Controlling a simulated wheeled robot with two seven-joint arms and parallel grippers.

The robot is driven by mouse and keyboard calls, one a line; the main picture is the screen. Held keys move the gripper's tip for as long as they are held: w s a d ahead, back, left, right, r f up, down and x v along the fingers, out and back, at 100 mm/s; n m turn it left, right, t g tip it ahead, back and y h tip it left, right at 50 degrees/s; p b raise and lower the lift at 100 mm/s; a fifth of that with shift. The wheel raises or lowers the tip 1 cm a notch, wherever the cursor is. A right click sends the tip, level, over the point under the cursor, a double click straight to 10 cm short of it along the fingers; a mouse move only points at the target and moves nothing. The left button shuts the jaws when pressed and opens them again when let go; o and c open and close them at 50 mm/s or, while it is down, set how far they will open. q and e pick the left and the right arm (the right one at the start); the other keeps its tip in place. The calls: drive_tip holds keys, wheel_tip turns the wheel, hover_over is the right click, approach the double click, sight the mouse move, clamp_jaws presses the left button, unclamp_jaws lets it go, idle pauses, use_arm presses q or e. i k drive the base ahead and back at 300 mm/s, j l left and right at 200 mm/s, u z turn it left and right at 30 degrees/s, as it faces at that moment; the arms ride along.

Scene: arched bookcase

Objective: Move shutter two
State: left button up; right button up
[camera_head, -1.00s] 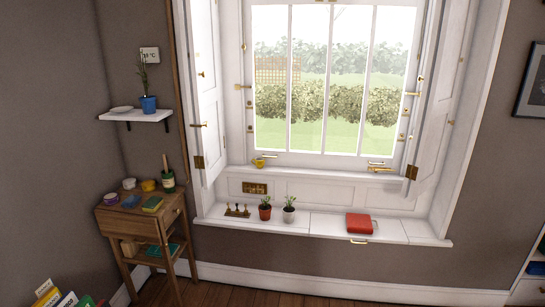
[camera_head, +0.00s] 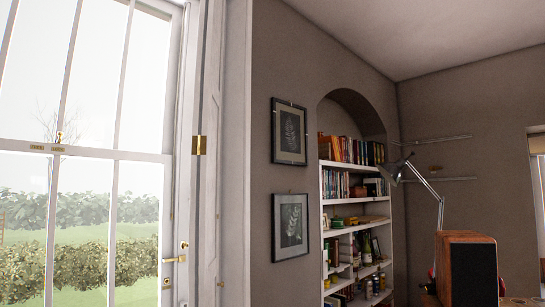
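A white folding shutter (camera_head: 212,190) stands at the right side of the tall window (camera_head: 95,150), seen nearly edge-on and folded back against the window recess. A brass hinge (camera_head: 199,145) sits on its upper part, and a small brass knob (camera_head: 221,284) shows low on it. A brass lever handle (camera_head: 175,259) is on the window side, left of the shutter. The shutter's lower end is below the picture. No number marks it, so I cannot tell whether it is shutter two. Neither of my grippers shows.
To the right, two framed pictures (camera_head: 291,226) hang on the grey wall beside an arched bookcase (camera_head: 323,200). A desk lamp (camera_head: 432,188) and a wooden speaker (camera_head: 467,265) stand at the far right. The floor is out of view.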

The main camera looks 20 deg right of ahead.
sight(193, 218)
drive_tip(key=i+j+z, duration=0.25)
drive_tip(key=j, duration=0.2)
drive_tip(key=i+j+z, duration=0.3)
drive_tip(key=j, duration=0.2)
drive_tip(key=j+z, duration=0.25)
drive_tip(key=j, duration=0.25)
drive_tip(key=i+j+z, duration=0.25)
drive_tip(key=j, duration=0.35)
drive_tip(key=j+z, duration=0.25)
drive_tip(key=j, duration=0.3)
